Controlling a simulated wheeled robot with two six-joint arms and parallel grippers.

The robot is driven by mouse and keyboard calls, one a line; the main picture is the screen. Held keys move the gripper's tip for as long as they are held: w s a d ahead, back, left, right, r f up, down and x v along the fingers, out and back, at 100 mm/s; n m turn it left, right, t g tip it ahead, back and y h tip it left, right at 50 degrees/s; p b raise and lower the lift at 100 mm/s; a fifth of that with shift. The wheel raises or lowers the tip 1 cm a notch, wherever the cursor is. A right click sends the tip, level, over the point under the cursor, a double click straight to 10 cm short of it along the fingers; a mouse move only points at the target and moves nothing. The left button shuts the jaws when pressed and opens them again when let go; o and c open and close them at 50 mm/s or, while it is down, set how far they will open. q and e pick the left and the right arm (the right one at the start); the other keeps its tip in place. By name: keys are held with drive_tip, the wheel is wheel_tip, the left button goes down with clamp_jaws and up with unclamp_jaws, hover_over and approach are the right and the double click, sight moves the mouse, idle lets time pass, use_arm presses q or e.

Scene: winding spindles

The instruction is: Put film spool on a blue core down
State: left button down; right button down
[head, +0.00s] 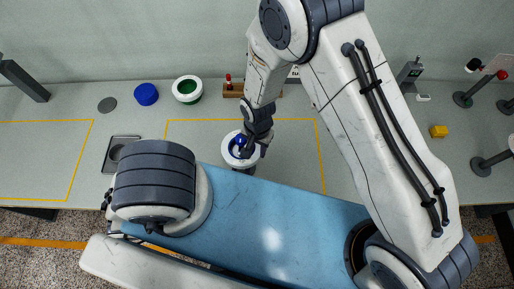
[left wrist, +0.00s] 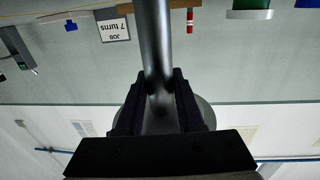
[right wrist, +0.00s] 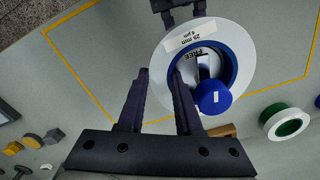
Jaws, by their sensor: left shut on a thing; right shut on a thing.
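My right gripper (right wrist: 161,75) is shut on the spool's near side, one finger at the core opening and one outside. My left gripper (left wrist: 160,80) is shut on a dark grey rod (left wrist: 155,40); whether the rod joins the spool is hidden.
A white spool with a green core (head: 187,89), a blue cylinder (head: 146,94) and a grey disc (head: 107,104) stand at the back left. A dark tray (head: 120,140) lies at left. A yellow block (head: 438,131) and several stands are at right. A job card (left wrist: 114,30) reads 7 turns.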

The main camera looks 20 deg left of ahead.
drive_tip(key=shift+f, duration=0.15)
drive_tip(key=c, duration=0.9)
unclamp_jaws()
drive_tip(key=shift+o, duration=0.2)
